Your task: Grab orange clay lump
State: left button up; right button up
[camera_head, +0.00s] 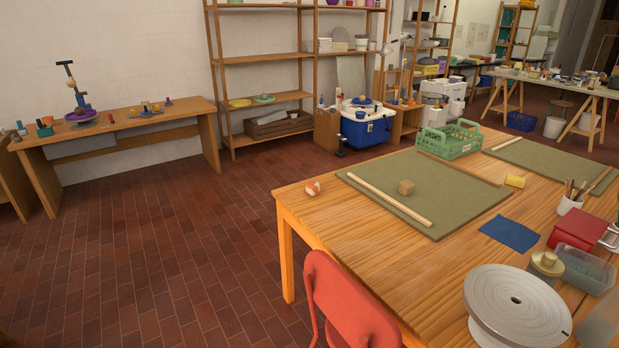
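No lump in view is plainly all orange. A small rounded orange-and-white object (312,187) sits near the back left corner of the wooden table (350,255), just left of a green mat (465,207). A tan-brown block-like lump (406,187) rests on that mat, beside a pale wooden strip (390,199). Small orange-yellow pieces (156,107) lie on the far left bench, too small to make out. Neither of my grippers is in view.
A red chair (345,305) stands against the table's front left side. A grey wheel disc (517,305), a blue cloth (510,233), a yellow cylinder (515,181) and a green basket (449,142) are on the table. The tiled floor (170,245) at left is clear.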

aim_at(313, 188)
jog(key=i+j+z, duration=0.1)
jog(key=i+j, duration=0.4)
jog(key=j, duration=0.25)
jog(key=i+j+z, duration=0.15)
jog(key=i+j, duration=0.35)
jog(key=j, duration=0.3)
jog(key=i+j+z, duration=0.15)
jog(key=j, duration=0.3)
jog(key=i+j+z, duration=0.15)
jog(key=i+j, duration=0.3)
jog(key=i, duration=0.2)
jog(key=i+j+z, duration=0.15)
jog(key=i+j, duration=0.35)
jog(key=i+z, duration=0.1)
jog(key=i, duration=0.5)
